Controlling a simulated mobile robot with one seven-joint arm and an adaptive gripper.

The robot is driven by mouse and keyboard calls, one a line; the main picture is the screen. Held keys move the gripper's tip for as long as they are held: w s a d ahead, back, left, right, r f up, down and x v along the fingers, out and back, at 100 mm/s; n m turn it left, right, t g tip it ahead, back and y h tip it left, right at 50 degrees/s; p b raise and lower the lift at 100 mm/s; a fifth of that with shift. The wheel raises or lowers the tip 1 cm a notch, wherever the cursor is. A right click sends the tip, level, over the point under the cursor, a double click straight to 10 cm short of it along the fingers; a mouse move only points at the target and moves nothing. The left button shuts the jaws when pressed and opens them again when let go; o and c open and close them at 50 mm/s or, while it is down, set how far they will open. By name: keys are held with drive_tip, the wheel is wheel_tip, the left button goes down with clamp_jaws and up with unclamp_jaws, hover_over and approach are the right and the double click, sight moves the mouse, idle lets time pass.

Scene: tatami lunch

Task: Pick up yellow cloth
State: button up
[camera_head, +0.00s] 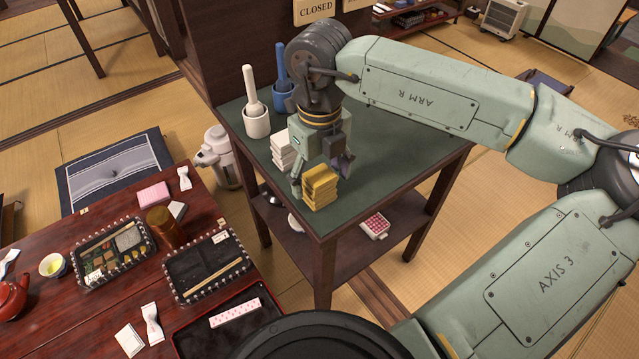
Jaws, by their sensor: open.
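A stack of folded yellow cloths (321,190) lies on the green top of a small dark wooden stand (385,176), near its front corner. My gripper (322,174) points down just behind and above the stack, with its fingers spread. One finger is at the left side of the stack and the other is behind its right side. I cannot tell whether either finger touches the cloth. Nothing shows between the fingers except the stack below.
A white cloth stack (283,150) is close behind my gripper. A white mortar (256,122) and a blue one (284,98) with pestles stand at the back left. A red table (105,215) with bento trays is at left. The green top's right side is clear.

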sight(319, 175)
drive_tip(key=shift+f, duration=1)
drive_tip(key=c, duration=1.3)
wheel_tip(319, 175, up, 10)
drive_tip(key=shift+r+b, duration=0.1)
drive_tip(key=shift+b, duration=0.7)
drive_tip(key=shift+c, duration=0.2)
drive_tip(key=o, duration=0.7)
drive_tip(key=shift+c, duration=0.2)
drive_tip(key=c, duration=0.4)
